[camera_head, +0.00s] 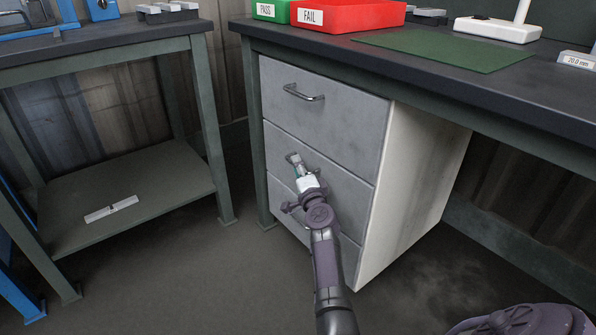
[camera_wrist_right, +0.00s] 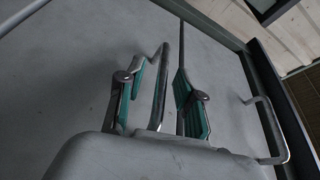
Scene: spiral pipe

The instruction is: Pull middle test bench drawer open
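The grey middle drawer (camera_head: 335,182) sits under the test bench, its front looking flush with the drawers above and below. Its metal bar handle (camera_wrist_right: 162,85) shows in the right wrist view, between the two teal-padded fingers of my right gripper (camera_wrist_right: 160,100). The fingers stand apart on either side of the bar, with gaps visible, so the gripper is open around it. In the head view my right gripper (camera_head: 300,168) covers much of the handle and part of the middle and bottom drawer fronts. My left gripper is not in view.
The top drawer (camera_head: 330,115) has its own handle (camera_head: 303,93), just above. The bench top (camera_head: 460,85) overhangs the drawers and holds a red FAIL bin (camera_head: 350,14). A second table (camera_head: 130,185) with a low shelf stands left. Floor in front is clear.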

